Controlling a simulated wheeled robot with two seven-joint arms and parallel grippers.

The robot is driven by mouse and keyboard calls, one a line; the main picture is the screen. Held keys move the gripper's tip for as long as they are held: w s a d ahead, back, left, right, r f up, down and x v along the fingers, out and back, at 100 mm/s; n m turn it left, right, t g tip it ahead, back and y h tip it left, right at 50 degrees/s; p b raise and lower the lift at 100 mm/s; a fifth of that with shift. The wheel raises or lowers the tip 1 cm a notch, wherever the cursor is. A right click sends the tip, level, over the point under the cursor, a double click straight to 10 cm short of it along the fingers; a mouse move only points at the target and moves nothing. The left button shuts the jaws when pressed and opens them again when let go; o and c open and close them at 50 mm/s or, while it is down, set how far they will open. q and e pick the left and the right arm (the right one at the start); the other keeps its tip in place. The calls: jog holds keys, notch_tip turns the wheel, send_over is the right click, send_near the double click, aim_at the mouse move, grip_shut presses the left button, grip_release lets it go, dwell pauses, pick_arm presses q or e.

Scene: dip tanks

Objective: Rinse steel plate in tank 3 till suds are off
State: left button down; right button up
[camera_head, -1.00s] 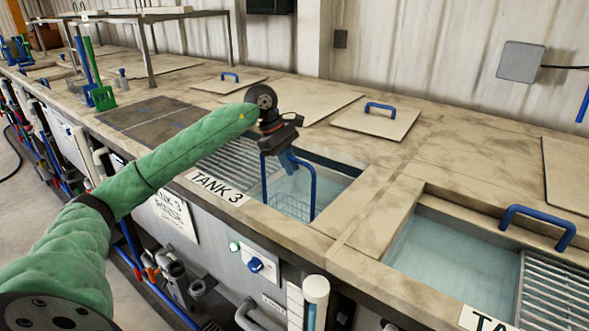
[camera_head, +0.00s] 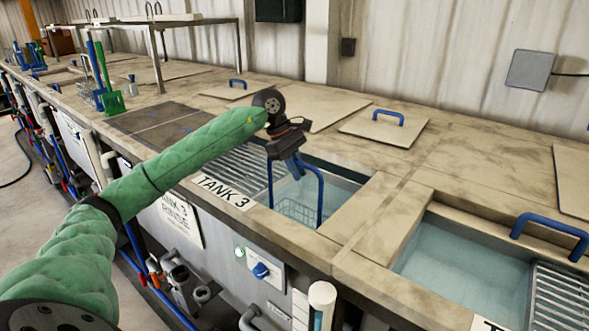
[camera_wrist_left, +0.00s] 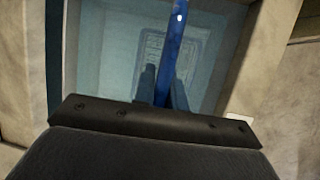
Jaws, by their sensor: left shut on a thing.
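Tank 3 (camera_head: 341,187) is open and holds clear bluish water, with its label (camera_head: 222,190) on the front edge. A wire basket (camera_head: 298,211) with a tall blue handle (camera_head: 320,200) hangs upright in it, its lower part in the water. My left gripper (camera_head: 292,166) is above the tank, shut on the top of the blue handle. In the left wrist view the handle (camera_wrist_left: 173,40) runs between the fingers, and the basket (camera_wrist_left: 162,48) shows dimly below. I cannot make out the steel plate or any suds. My right gripper is not in view.
A slatted drain grate (camera_head: 238,165) lies left of the tank 3 opening. Another open water tank (camera_head: 455,262) with a blue handle (camera_head: 550,232) is at right. A lid (camera_head: 385,129) lies behind. A blue knob (camera_head: 261,270) is on the front panel.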

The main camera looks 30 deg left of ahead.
pick_arm(q)
jog(key=shift+r, duration=0.1)
notch_tip(320, 180, up, 22)
jog(key=p, duration=0.8)
dwell(0.4)
dwell(0.9)
jog(key=s+b, duration=0.2)
jog(key=s, duration=0.1)
jog(key=s+f+b, duration=0.1)
jog(key=s, duration=0.1)
jog(key=shift+a, duration=0.25)
dwell(0.6)
